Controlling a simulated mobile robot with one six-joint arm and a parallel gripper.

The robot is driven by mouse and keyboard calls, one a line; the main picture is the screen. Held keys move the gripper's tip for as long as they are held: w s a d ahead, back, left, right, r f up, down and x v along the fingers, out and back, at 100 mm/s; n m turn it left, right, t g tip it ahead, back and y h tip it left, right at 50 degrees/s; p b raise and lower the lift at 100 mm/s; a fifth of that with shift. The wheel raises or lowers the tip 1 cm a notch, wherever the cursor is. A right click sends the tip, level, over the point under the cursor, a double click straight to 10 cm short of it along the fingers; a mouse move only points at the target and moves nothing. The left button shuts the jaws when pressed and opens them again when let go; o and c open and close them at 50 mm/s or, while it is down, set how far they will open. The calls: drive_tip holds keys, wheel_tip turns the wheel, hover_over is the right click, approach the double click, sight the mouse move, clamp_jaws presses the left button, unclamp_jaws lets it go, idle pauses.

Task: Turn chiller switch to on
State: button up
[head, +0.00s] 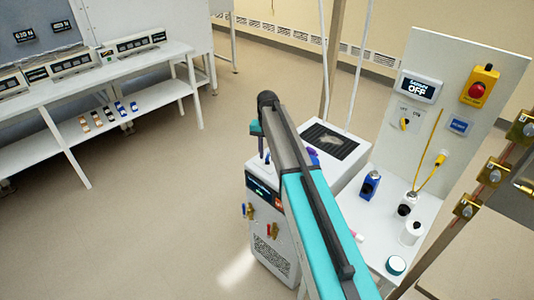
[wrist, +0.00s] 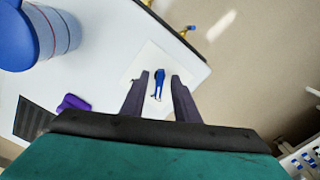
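A blue switch-like lever (wrist: 158,84) stands on a pale square plate (wrist: 150,66) on a white top surface. My gripper (wrist: 159,84) is open, with one dark finger on each side of the lever and a gap visible on both sides. In the head view the gripper end of my arm is above a white floor unit (head: 270,225) with a lit front display (head: 262,188), which looks like the chiller. My arm hides part of this unit, and the lever is not clear there. No on or off label by the lever is readable.
A white panel at right holds a display reading OFF (head: 418,87), a yellow knob (head: 404,124) and a red stop button (head: 477,90). Bottles stand below it. A large blue-topped container (wrist: 38,38) and a purple object (wrist: 73,103) are near my gripper. Floor at left is clear.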

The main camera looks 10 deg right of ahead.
clamp_jaws()
drive_tip(key=shift+m+b, duration=0.3)
drive_tip(key=shift+m, duration=0.2)
drive_tip(key=shift+a+m+b, duration=0.1)
drive_tip(key=shift+m+b, duration=0.3)
drive_tip(key=shift+m, duration=0.5)
drive_tip(key=shift+w+m+b, duration=0.1)
drive_tip(key=shift+m+b, duration=0.35)
drive_tip(key=shift+m, duration=1.15)
unclamp_jaws()
